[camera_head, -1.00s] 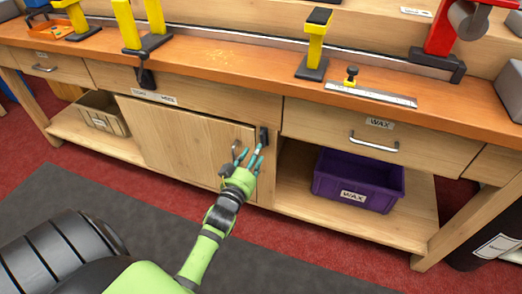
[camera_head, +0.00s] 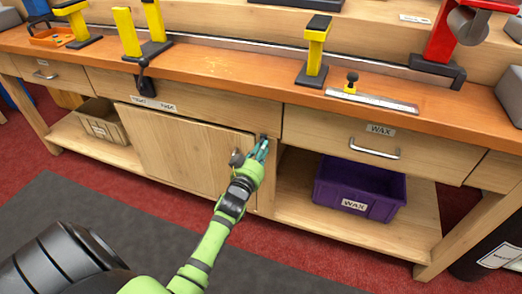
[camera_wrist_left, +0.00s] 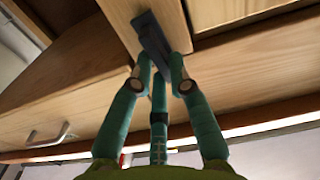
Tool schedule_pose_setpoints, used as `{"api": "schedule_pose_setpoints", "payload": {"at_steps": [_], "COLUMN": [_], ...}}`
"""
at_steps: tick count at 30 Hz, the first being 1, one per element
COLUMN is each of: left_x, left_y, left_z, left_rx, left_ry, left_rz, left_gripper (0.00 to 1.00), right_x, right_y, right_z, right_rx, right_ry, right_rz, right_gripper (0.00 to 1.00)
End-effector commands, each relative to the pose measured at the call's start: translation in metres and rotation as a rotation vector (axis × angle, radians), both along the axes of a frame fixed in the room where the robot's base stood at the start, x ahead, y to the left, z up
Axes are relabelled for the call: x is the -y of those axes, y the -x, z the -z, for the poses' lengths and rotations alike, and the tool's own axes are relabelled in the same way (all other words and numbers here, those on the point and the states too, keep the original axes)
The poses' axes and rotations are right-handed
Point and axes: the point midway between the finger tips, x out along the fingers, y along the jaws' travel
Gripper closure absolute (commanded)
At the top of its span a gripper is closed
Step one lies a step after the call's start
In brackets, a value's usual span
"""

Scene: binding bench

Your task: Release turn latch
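The turn latch (camera_head: 264,139) is a small dark piece at the upper right edge of the wooden cabinet door (camera_head: 180,150). In the left wrist view the latch (camera_wrist_left: 150,32) is a dark grey bar on pale wood. My left gripper (camera_head: 262,150) is at the latch, its teal fingers drawn together. In the left wrist view the fingertips (camera_wrist_left: 160,65) sit on both sides of the latch's lower end and appear closed on it. The fingers partly hide the latch in the head view. A round grey knob (camera_head: 237,158) is on the door, left of my gripper. My right gripper is not in view.
A purple wax bin (camera_head: 325,190) stands on the open shelf to the right, below the wax drawer (camera_head: 400,145). A beige bin (camera_head: 105,125) is on the left shelf. Yellow-and-black tools stand on the orange benchtop (camera_head: 215,80) above. The floor in front is clear.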

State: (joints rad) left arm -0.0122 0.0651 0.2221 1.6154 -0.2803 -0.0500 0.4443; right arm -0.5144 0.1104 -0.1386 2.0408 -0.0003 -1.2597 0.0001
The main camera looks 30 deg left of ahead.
Motion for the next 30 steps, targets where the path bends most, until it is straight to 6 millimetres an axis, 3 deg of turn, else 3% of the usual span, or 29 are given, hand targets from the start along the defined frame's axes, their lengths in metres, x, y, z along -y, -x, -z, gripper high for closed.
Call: {"api": "schedule_pose_setpoints", "payload": {"at_steps": [6, 11, 18, 19, 20, 21, 30], "left_x": [0.001, 0.004, 0.004, 0.004, 0.004, 0.004, 0.004], "left_y": [0.000, -0.001, -0.001, -0.001, -0.001, -0.001, 0.000], "left_z": [-0.001, -0.001, 0.000, 0.000, 0.000, 0.001, 0.001], "left_rx": [-0.008, -0.026, -0.027, -0.027, -0.027, -0.027, -0.027], "left_ry": [-0.028, -0.104, -0.113, -0.113, -0.113, -0.113, -0.111], "left_rz": [0.000, -0.001, 0.000, 0.000, 0.000, 0.000, 0.000], "left_gripper": [1.00, 1.00, 1.00, 0.74, 0.62, 0.57, 0.57], "right_x": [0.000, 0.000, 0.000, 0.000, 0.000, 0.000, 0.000], "right_y": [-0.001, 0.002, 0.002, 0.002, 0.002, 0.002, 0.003], "right_z": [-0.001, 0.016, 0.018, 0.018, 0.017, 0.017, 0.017], "right_rx": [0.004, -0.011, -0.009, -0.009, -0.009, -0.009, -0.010], "right_ry": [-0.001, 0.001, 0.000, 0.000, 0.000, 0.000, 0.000], "right_rz": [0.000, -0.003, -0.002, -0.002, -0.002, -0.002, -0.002], "right_gripper": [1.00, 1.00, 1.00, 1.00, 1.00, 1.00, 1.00]}}
